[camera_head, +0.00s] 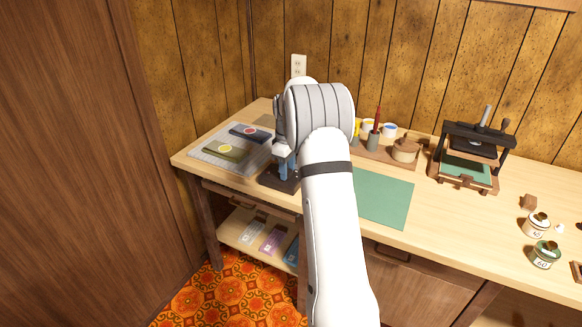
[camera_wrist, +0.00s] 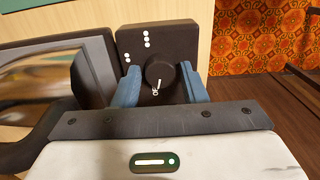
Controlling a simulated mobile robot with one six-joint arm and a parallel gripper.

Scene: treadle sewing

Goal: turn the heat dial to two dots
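The heat dial (camera_wrist: 160,70) is a round black knob on a dark box (camera_wrist: 187,36) in the wrist view. A small white pointer mark on it faces the bottom of the picture. In the head view my gripper (camera_head: 286,166) is over a dark base (camera_head: 277,180) at the table's front edge; my arm hides the dial.
A grey mat (camera_head: 207,156) with two patches lies left of my gripper. A green mat (camera_head: 383,198) lies to its right. A black press (camera_head: 480,140), a wooden tray with pots, and jars stand further right. Patterned carpet (camera_wrist: 255,35) shows below.

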